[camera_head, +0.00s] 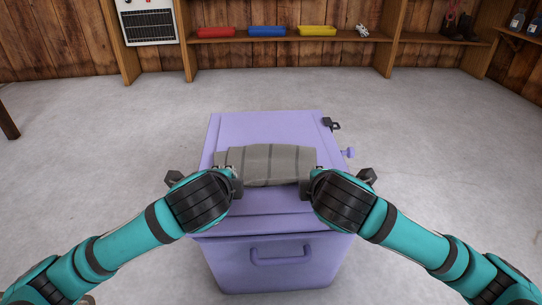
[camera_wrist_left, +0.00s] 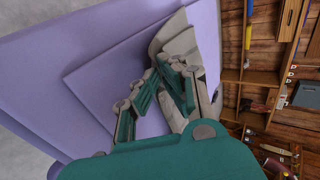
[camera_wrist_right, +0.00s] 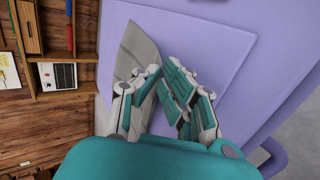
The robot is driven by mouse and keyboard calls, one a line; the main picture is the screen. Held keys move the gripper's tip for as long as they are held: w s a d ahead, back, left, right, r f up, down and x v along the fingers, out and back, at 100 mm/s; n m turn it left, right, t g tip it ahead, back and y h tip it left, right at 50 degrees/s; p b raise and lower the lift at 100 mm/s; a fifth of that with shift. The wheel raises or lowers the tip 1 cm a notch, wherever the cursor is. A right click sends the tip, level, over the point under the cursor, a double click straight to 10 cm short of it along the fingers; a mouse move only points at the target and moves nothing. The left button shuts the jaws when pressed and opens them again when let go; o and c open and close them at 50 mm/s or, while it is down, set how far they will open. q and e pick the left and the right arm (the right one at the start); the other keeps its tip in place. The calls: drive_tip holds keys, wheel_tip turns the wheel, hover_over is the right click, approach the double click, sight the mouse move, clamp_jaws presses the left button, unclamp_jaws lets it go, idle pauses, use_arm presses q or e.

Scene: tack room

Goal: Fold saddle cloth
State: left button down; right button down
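The saddle cloth (camera_head: 268,164) is grey with darker stripes. It lies as a narrow, thick folded strip across the lid of a lilac chest (camera_head: 268,126). My left gripper (camera_head: 232,178) is at its left end, on the near edge. My right gripper (camera_head: 312,178) is at its right end, on the near edge. In the left wrist view the fingertips (camera_wrist_left: 160,68) come together at the edge of the cloth (camera_wrist_left: 182,42). In the right wrist view the fingertips (camera_wrist_right: 163,68) likewise close at the cloth's edge (camera_wrist_right: 132,55). The head view hides the fingertips behind the hands.
The chest has a front handle (camera_head: 280,256), a dark latch (camera_head: 331,124) and a lilac knob (camera_head: 349,153) on the right. A wooden shelf behind carries red (camera_head: 216,31), blue (camera_head: 267,31) and yellow (camera_head: 317,30) trays. The grey floor around the chest is clear.

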use_arm(q)
drive_tip(key=c, duration=1.2)
unclamp_jaws()
use_arm(e)
drive_tip(key=c, duration=1.2)
unclamp_jaws()
use_arm(q)
drive_tip(key=s+r, duration=0.6)
drive_tip(key=r, duration=0.3)
use_arm(e)
drive_tip(key=s+r, duration=0.6)
drive_tip(key=r, duration=0.3)
